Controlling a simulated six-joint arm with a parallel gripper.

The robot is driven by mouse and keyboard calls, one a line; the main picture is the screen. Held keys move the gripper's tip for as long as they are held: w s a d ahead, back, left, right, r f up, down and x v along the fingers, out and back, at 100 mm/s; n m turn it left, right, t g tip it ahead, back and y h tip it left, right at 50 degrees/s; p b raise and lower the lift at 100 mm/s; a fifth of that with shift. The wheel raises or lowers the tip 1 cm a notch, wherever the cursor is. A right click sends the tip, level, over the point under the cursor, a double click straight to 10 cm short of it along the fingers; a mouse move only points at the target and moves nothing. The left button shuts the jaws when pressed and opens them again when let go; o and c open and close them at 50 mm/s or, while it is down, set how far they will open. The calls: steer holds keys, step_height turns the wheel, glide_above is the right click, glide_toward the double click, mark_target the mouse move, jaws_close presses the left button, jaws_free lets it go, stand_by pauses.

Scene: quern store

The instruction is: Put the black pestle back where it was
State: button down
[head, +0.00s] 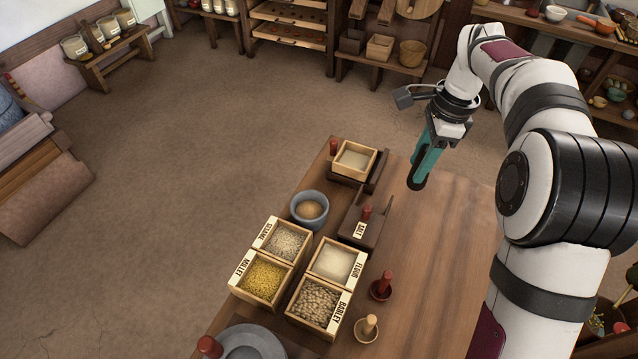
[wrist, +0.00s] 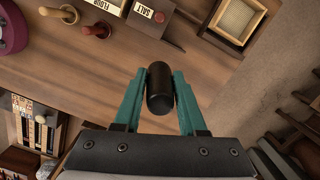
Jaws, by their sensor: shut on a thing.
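My gripper (head: 420,172) hangs over the right rear part of the wooden table, its teal fingers pointing down. It is shut on the black pestle (wrist: 160,88), which sits between both fingers in the wrist view. In the head view only a dark rounded end of the pestle (head: 416,184) shows below the fingers. A red pestle (head: 382,285) stands in a dark round holder, and a pale wooden pestle (head: 369,325) stands in a light round holder to the right of the labelled boxes. No empty holder is clearly visible.
Boxes labelled sesame (head: 284,241), millet (head: 262,277), flour (head: 335,263) and barley (head: 318,303) stand together. Behind are a grey bowl (head: 310,208), a dark salt box (head: 363,222) and a square box (head: 355,161). The table's right side (head: 440,250) is clear.

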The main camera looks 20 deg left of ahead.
steer(key=a+f+m, duration=0.3)
steer(key=a+f, duration=0.3)
steer(key=a, duration=0.2)
steer(key=w+a+f+m, duration=0.1)
steer(key=a+f+m, duration=0.3)
steer(key=a, duration=0.4)
steer(key=w+a+f+m+t, duration=0.1)
steer(key=a+f+m, duration=0.3)
steer(key=a+f, duration=0.3)
steer(key=shift+w+a+f, duration=0.1)
steer(key=shift+a+f, duration=0.25)
steer(key=shift+a, duration=0.2)
steer(key=shift+f, duration=0.2)
steer(key=shift+f, duration=0.1)
steer(key=shift+c, duration=2.4)
jaws_free()
